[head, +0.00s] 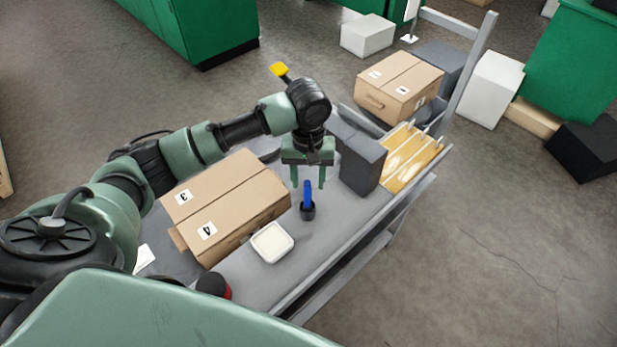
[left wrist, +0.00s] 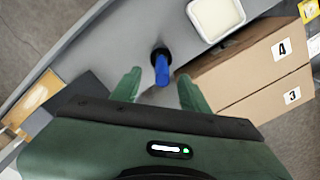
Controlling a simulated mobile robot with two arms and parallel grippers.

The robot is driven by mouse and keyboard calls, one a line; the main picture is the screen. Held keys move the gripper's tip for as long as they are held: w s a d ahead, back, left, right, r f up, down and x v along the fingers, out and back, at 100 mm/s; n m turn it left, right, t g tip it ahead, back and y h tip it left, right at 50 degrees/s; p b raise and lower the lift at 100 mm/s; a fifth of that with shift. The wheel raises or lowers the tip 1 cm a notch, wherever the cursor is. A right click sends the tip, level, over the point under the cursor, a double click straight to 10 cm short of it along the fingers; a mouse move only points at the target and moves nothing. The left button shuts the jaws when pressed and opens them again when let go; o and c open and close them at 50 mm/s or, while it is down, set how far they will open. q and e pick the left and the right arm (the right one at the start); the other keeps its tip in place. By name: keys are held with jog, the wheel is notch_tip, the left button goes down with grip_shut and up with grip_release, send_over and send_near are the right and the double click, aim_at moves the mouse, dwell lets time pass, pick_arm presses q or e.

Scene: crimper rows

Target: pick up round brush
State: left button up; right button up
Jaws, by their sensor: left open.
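The round brush, with a blue handle (head: 307,192) and a dark round lower end (head: 307,211), stands upright on the grey bench top (head: 262,284). In the left wrist view its blue handle (left wrist: 162,70) shows between and just beyond the fingers. My left gripper (head: 308,185) is open and points down right over the brush, with a finger to each side. It also shows in the left wrist view (left wrist: 160,82). It does not visibly touch the brush. My right gripper is not in view.
A white square dish (head: 271,242) stands close in front of the brush. A cardboard box (head: 228,200) marked 3 and 4 lies to its left. A dark grey block (head: 361,163) stands to its right, before a yellow-brown tray (head: 410,158). Another box (head: 398,85) is behind.

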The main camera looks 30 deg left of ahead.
aim_at(307, 196)
pick_arm(q)
jog(key=shift+s+d+f+p, duration=0.2)
jog(key=shift+s+f+p, duration=0.15)
jog(key=shift+f, duration=0.45)
notch_tip(307, 196, down, 2)
jog(key=shift+s+a+f+p, duration=0.15)
jog(key=shift+f+p, duration=0.1)
jog(key=shift+p, duration=0.15)
jog(key=shift+w+a+f, duration=0.1)
jog(key=shift+w+f, duration=0.1)
jog(key=shift+f, duration=1.15)
jog(key=c, duration=0.9)
grip_shut()
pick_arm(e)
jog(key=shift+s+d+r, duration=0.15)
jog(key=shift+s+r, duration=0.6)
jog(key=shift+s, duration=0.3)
